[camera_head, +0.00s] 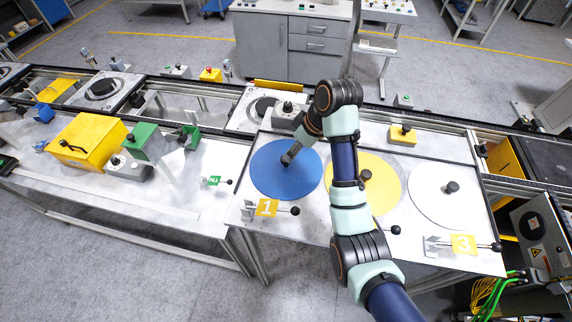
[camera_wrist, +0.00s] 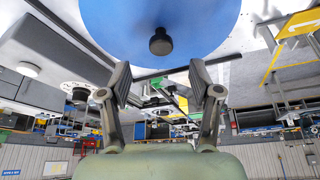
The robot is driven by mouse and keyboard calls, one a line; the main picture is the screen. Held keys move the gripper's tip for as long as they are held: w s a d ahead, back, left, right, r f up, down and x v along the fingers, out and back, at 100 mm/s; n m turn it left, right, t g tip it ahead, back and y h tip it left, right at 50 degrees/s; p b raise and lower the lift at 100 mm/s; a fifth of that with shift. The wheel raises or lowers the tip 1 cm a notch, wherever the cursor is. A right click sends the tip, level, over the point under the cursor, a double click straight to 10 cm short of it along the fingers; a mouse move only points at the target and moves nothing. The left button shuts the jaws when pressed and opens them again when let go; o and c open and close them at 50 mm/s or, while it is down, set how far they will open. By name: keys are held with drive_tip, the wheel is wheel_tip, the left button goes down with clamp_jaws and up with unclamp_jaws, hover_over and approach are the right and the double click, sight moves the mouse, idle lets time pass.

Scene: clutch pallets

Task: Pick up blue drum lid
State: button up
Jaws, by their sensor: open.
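The blue drum lid (camera_head: 272,182) is a flat round disc on the left of the work table, by the yellow label 1. In the wrist view the blue lid (camera_wrist: 205,20) fills the top, with its dark round knob (camera_wrist: 160,41) near the centre line. My gripper (camera_wrist: 158,74) is open, its two fingers apart, with the knob ahead of and between the fingertips in the picture. In the head view my gripper (camera_head: 287,159) is at the lid's centre and hides most of the knob. Contact cannot be told.
A yellow lid (camera_head: 385,182) lies right of the blue one, partly behind my arm. A white lid (camera_head: 430,205) lies by label 3. Small levers with black balls stand at the front edge. A yellow box (camera_head: 85,140) and green fixture (camera_head: 150,142) are to the left.

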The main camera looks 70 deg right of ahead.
sight(286, 163)
drive_tip(key=b+x, duration=0.3)
drive_tip(key=shift+a, duration=0.1)
drive_tip(key=shift+w, duration=0.1)
drive_tip(key=p+x, duration=0.1)
drive_tip(key=x, duration=0.4)
drive_tip(key=shift+r, duration=0.1)
clamp_jaws()
